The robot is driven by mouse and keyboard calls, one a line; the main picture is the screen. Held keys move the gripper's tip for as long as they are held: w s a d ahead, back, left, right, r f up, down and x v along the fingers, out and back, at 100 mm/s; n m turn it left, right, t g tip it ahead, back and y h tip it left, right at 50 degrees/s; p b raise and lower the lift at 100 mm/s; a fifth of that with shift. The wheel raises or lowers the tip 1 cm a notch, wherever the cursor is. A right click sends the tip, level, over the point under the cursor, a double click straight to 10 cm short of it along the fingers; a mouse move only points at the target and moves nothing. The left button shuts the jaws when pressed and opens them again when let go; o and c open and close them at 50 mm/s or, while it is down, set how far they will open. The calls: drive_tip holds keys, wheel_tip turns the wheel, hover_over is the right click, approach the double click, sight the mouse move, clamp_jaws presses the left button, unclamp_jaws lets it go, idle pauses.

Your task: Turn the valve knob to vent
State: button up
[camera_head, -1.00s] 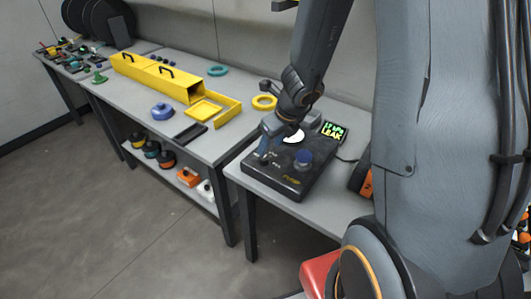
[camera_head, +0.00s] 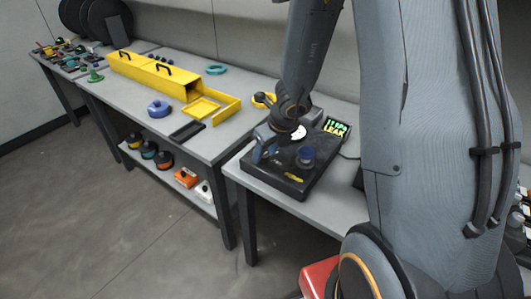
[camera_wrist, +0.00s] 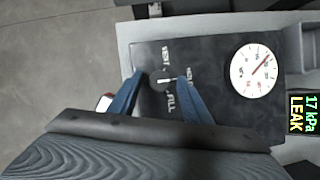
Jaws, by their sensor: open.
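The valve knob (camera_wrist: 162,81) is a small dark round knob with a white pointer line, on a black panel (camera_wrist: 215,115) in the wrist view. White labels stand around it; one reads FILL, and the others are hard to read. The pointer lies roughly sideways in the picture, towards the right-hand label. My gripper (camera_wrist: 160,78) is open, its two blue fingers on either side of the knob; I cannot tell whether they touch it. In the head view my gripper (camera_head: 265,150) is at the left part of the black box (camera_head: 290,185), and the knob is hidden.
A round white gauge (camera_wrist: 257,71) sits right of the knob. A display (camera_wrist: 303,113) reads 17 kPa LEAK.

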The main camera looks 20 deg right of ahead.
drive_tip(key=shift+c, duration=0.2)
drive_tip(key=c, duration=1)
drive_tip(key=shift+n, duration=0.3)
drive_tip(key=n+p, duration=0.1)
drive_tip(key=n+y+p, duration=0.1)
drive_tip(key=p, duration=0.1)
drive_tip(key=shift+d+r+n+g, duration=0.2)
drive_tip(key=shift+n+g, duration=0.1)
drive_tip(key=shift+g, duration=0.1)
drive_tip(key=n+p, duration=0.1)
drive_tip(key=n, duration=0.1)
drive_tip(key=shift+f+n+g+y+p, duration=0.1)
drive_tip(key=shift+n+g+y+p, duration=0.2)
drive_tip(key=shift+n+y+p, duration=0.1)
drive_tip(key=n+g+p, duration=0.1)
drive_tip(key=n, duration=0.2)
drive_tip(key=shift+w+y+p, duration=0.2)
drive_tip(key=shift+y+p, duration=0.1)
drive_tip(key=shift+w+n+g, duration=0.1)
drive_tip(key=shift+n+g, duration=0.4)
drive_tip(key=shift+n, duration=0.9)
drive_tip(key=shift+f+y, duration=0.1)
drive_tip(key=shift+y, duration=0.2)
